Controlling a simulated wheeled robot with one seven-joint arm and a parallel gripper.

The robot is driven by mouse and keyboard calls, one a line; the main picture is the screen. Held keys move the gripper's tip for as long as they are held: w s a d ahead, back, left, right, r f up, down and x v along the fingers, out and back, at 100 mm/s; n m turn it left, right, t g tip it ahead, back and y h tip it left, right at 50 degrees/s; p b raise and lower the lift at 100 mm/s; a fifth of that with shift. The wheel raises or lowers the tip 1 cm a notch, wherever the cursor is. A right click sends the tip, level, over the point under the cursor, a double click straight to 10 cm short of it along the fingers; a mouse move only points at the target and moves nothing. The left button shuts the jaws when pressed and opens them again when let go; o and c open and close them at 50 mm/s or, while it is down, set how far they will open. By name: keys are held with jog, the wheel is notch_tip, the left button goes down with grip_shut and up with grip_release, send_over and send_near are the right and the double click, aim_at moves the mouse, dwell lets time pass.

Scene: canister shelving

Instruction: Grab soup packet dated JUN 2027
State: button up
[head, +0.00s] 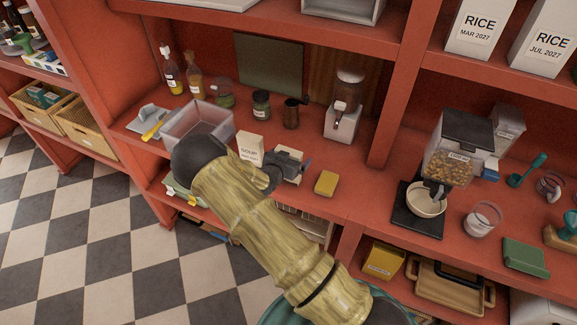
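A cream packet labelled SOUP (250,143) stands on the red counter, just left of and behind my gripper. Its date line is small and partly covered by my arm, so I cannot read the month with certainty. My gripper (290,168) is low over the counter, to the right of this packet. A second pale packet (291,153) shows partly behind my gripper, and its label is hidden. I cannot tell whether the fingers are open or shut, or whether they touch this second packet.
A clear bin (200,125) stands left of the packets. A yellow block (326,183) lies to the right. A grain dispenser (458,150) is farther right.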

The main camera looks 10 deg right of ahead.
jog(key=shift+c, duration=0.2)
jog(key=c, duration=0.9)
notch_tip(320, 180, up, 10)
jog(key=b, duration=0.3)
dwell(0.3)
